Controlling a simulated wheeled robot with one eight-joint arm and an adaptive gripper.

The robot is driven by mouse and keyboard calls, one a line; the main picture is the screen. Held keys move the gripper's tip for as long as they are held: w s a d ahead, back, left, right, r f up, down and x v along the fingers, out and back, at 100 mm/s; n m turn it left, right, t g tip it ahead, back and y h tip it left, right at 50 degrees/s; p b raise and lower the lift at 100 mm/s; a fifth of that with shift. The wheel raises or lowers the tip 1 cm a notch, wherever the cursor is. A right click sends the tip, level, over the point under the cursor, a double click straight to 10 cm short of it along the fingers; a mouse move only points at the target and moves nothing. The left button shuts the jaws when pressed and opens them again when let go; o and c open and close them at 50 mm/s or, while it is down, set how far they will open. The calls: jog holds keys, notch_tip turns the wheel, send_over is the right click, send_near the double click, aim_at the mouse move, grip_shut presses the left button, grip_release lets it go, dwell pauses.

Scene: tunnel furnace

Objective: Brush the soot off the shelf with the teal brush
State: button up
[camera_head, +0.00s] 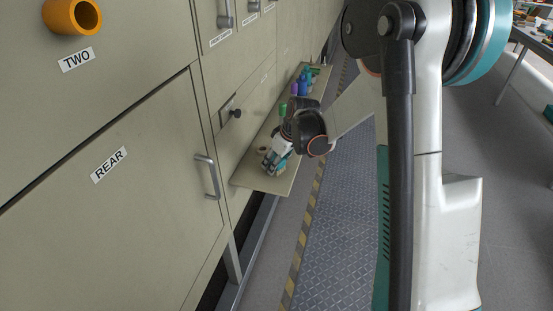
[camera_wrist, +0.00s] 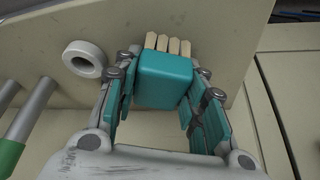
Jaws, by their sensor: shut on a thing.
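The teal brush (camera_wrist: 165,82) shows in the wrist view as a rounded teal block with several cream bristle tufts at its far end. My gripper (camera_wrist: 163,70) is shut on it, with a finger on each side. The shelf (camera_wrist: 115,32) is a beige surface beyond the bristles; I cannot tell whether they touch it. In the head view my gripper (camera_head: 274,161) is low over the near end of the shelf (camera_head: 278,185), and the brush is mostly hidden there. I cannot make out soot in either view.
A pale ring (camera_wrist: 84,59) lies left of the brush. Grey cylinders (camera_wrist: 32,112), one with a green part, are at the left edge. Purple (camera_head: 295,89) and blue (camera_head: 303,83) bottles stand farther along the shelf. A cabinet handle (camera_head: 208,177) sticks out left of the shelf.

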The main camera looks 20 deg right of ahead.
aim_at(264, 185)
jog(key=shift+s+a, duration=0.75)
jog(key=shift+s, duration=0.2)
jog(key=shift+s+a, duration=0.7)
jog(key=shift+s, duration=0.25)
jog(key=shift+c, duration=0.4)
jog(key=shift+s+a+f+b, duration=0.1)
jog(key=shift+s+a+b, duration=0.1)
jog(key=shift+s+a, duration=0.45)
jog(key=shift+s+a+f+b, duration=0.15)
jog(key=shift+s+a, duration=0.15)
jog(key=shift+s, duration=0.55)
jog(key=shift+r, duration=0.1)
jog(key=shift+r, duration=0.1)
jog(key=shift+w+r+p, duration=0.1)
jog(key=shift+r+p, duration=2)
jog(key=shift+r, duration=0.85)
jog(key=shift+r, duration=0.1)
jog(key=shift+r+p, duration=1)
jog(key=shift+r, duration=0.4)
